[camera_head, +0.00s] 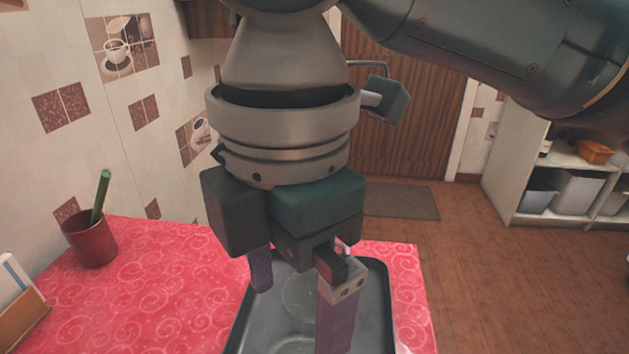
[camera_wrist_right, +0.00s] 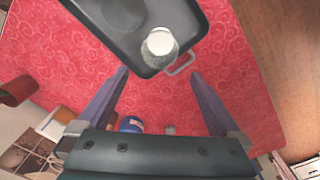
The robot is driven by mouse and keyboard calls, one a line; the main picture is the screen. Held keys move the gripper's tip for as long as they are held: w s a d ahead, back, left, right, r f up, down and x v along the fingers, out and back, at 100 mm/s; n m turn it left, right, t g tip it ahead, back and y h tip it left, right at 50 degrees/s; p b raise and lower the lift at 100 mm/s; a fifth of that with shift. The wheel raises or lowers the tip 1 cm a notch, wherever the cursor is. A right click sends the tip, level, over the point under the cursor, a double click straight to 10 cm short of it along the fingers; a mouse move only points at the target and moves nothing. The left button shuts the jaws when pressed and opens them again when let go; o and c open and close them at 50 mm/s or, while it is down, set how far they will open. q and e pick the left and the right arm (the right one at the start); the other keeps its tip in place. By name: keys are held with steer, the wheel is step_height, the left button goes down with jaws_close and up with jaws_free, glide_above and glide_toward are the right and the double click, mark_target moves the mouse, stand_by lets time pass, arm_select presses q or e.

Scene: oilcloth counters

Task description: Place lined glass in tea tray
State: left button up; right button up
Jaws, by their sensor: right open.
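The dark tea tray (camera_head: 376,290) lies on the red counter, partly hidden behind my right gripper (camera_head: 298,318). It also shows at the top of the right wrist view (camera_wrist_right: 92,28), with a wire handle at its near edge. A clear glass with a pale round end (camera_wrist_right: 160,43) appears inside the tray, by the edge with the handle; its lines are too small to make out. In the head view only faint clear outlines show in the tray between my fingers. My right gripper (camera_wrist_right: 157,88) is open and empty, its fingers apart from the glass. My left gripper is out of view.
A red cup (camera_head: 90,240) holding a green stick stands at the left, near the tiled wall. A brown box (camera_head: 20,315) is at the left edge. A blue item (camera_wrist_right: 131,124) shows low in the right wrist view. The red counter (camera_head: 150,290) is clear between cup and tray.

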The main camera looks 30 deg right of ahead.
steer(key=s+a+f+m+t+y, duration=0.2)
steer(key=s+a+f+m+y, duration=0.15)
steer(key=s+a+m, duration=0.2)
steer(key=s+d+f+m+h, duration=0.1)
steer(key=s+d+m, duration=0.2)
steer(key=d+m, duration=0.3)
steer(key=s+d+f+m+t+h, duration=0.1)
steer(key=s+d+f+m+h, duration=0.1)
steer(key=d+m, duration=0.4)
steer(key=s+d, duration=0.1)
steer(key=d, duration=0.2)
steer(key=shift+s+d+f+t, duration=0.2)
steer(key=shift+s+f+t, duration=0.05)
steer(key=shift+f+t, duration=0.05)
steer(key=shift+m+h, duration=0.25)
step_height(320, 180, up, 52)
steer(key=p, duration=5.2)
steer(key=shift+r, duration=0.15)
